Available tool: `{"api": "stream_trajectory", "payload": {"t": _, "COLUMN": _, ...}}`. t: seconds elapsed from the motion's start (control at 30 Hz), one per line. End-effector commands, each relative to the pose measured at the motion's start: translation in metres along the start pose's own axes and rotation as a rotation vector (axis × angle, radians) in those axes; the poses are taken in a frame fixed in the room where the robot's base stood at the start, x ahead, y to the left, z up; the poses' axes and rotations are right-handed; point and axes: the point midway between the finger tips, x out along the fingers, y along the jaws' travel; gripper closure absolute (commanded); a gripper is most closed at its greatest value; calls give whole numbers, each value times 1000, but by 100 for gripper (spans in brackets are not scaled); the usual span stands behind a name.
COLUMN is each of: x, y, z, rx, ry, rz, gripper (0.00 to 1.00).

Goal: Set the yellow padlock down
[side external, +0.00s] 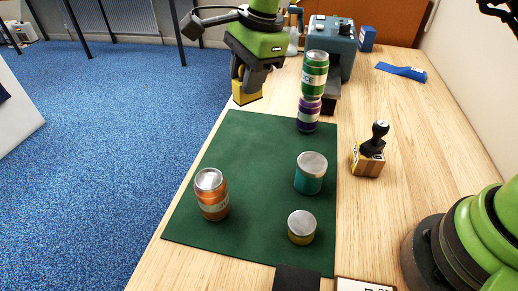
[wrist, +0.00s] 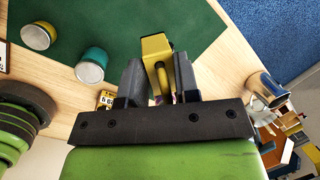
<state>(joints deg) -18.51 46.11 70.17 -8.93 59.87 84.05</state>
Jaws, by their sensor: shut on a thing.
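The yellow padlock (side external: 246,96) hangs in my gripper (side external: 248,80) in the side external view, above the far left part of the table, near the mat's far left corner. In the wrist view the padlock (wrist: 156,50) sits between the two dark fingers of my gripper (wrist: 157,80), its body pointing away from the palm. My gripper is shut on it. I cannot tell exactly how high it is, but it looks clear of the table.
The green mat (side external: 255,190) carries an orange can (side external: 211,195), a teal tin (side external: 310,173) and a yellow tin (side external: 301,227). A green can (side external: 314,72) stands on a purple can (side external: 308,113) at its far edge. The mat's middle is clear.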

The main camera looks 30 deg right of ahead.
Motion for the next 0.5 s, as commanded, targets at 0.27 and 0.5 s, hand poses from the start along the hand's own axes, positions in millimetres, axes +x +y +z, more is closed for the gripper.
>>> {"api": "stream_trajectory", "payload": {"t": 0.27, "x": 14, "y": -5, "z": -34, "rx": 83, "ry": 15, "rz": 5, "gripper": 100}}
{"api": "stream_trajectory", "payload": {"t": 0.5, "x": 44, "y": 1, "z": -38, "rx": 79, "ry": 16, "rz": 3, "gripper": 100}}
